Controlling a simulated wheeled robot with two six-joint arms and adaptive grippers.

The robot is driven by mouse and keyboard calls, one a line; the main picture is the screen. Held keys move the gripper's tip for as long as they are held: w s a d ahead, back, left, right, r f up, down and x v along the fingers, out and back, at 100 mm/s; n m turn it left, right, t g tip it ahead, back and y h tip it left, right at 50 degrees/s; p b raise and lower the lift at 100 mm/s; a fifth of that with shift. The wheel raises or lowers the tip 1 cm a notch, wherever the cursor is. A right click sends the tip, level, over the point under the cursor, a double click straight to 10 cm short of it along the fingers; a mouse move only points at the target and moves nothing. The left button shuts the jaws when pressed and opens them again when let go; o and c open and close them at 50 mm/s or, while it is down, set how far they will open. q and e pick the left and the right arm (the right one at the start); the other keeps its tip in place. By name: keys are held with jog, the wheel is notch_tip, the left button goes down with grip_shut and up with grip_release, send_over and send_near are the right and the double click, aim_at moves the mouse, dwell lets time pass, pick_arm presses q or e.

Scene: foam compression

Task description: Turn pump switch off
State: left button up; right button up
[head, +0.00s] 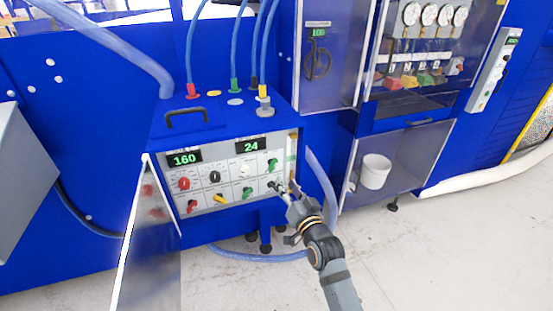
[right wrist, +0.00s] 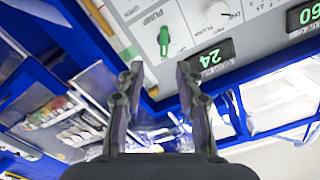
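The pump switch is a green knob (head: 271,165) at the upper right of the grey control panel (head: 226,199). In the right wrist view this green switch (right wrist: 163,42) sits beside the word PUMP, its long handle pointing roughly up and down in the picture. My right gripper (head: 281,187) is in front of the panel's lower right part, just below the pump switch. Its two fingers (right wrist: 160,72) are apart, with nothing between them; the switch shows beyond the gap, and no contact is visible. My left gripper is not in view.
A white knob (head: 245,170) and a display reading 24 (head: 250,146) are beside the switch. Red, black, yellow and green knobs share the panel. An open door (head: 139,250) stands at the box's left. Blue hoses run above and behind; clear floor lies at the front right.

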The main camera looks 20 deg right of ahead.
aim_at(275, 166)
jog(key=w, duration=0.3)
jog(key=w+p, duration=0.1)
jog(key=w, duration=0.1)
jog(key=w+a, duration=0.1)
jog(key=w, duration=0.2)
jog(key=shift+w+r, duration=0.15)
jog(key=shift+w, duration=0.7)
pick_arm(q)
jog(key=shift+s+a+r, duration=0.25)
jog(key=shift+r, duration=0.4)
pick_arm(e)
jog(key=shift+w, duration=0.1)
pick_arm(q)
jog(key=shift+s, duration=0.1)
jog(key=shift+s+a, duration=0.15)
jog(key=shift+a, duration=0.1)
pick_arm(e)
grip_shut()
